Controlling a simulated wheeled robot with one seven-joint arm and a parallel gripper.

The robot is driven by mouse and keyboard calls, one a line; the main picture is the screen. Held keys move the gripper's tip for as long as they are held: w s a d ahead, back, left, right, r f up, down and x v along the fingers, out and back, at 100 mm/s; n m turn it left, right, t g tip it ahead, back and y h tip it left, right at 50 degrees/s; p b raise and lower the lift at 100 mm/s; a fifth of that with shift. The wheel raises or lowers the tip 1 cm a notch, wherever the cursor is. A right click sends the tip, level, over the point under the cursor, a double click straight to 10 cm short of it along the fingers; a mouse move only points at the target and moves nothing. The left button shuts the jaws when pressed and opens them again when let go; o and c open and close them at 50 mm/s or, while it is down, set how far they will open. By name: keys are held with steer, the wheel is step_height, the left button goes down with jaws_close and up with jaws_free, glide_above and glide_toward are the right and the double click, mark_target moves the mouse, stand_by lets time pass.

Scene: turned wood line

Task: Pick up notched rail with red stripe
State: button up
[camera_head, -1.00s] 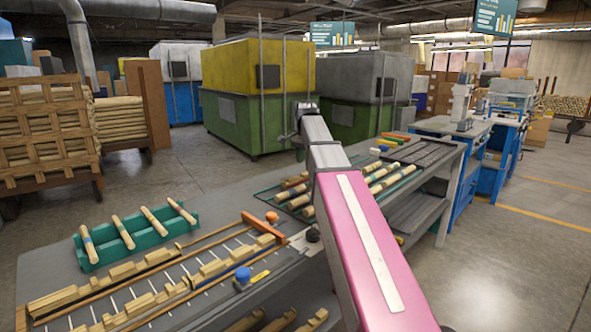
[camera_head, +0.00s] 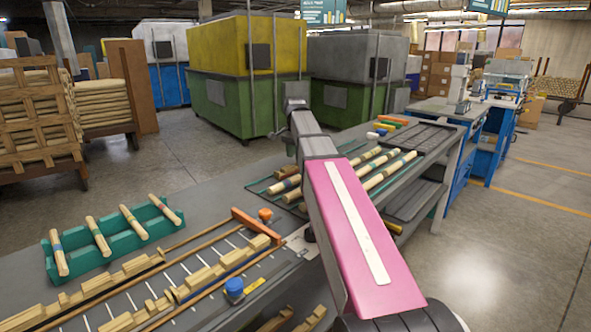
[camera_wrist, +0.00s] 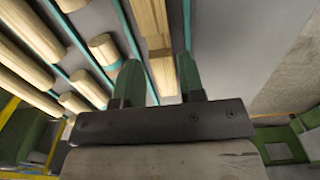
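In the wrist view the two green fingers of my gripper (camera_wrist: 160,82) are apart. A pale, stepped wooden bar (camera_wrist: 155,32) lies beyond and partly between them, with no contact visible. I cannot make out a red stripe on it. In the head view my arm reaches over the bench and hides part of it; the fingertips cannot be made out there. Several notched wooden rails (camera_head: 95,285) lie in rows on the bench at lower left. No red stripe can be clearly read on them. A tray (camera_head: 262,183) of round wooden pieces lies beside my arm.
A green rack (camera_head: 85,262) with several striped spindles stands at left on the bench. An orange bar (camera_head: 258,226) and a blue-topped knob (camera_head: 234,287) are near the rails. In the wrist view, round pieces (camera_wrist: 100,48) lie left of the fingers. Bare grey surface lies to the right.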

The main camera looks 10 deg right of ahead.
mark_target(295, 167)
steer(key=f, duration=0.5)
steer(key=shift+s+a, duration=0.1)
steer(key=shift+s, duration=0.1)
steer(key=c, duration=0.6)
steer(key=shift+r, duration=0.2)
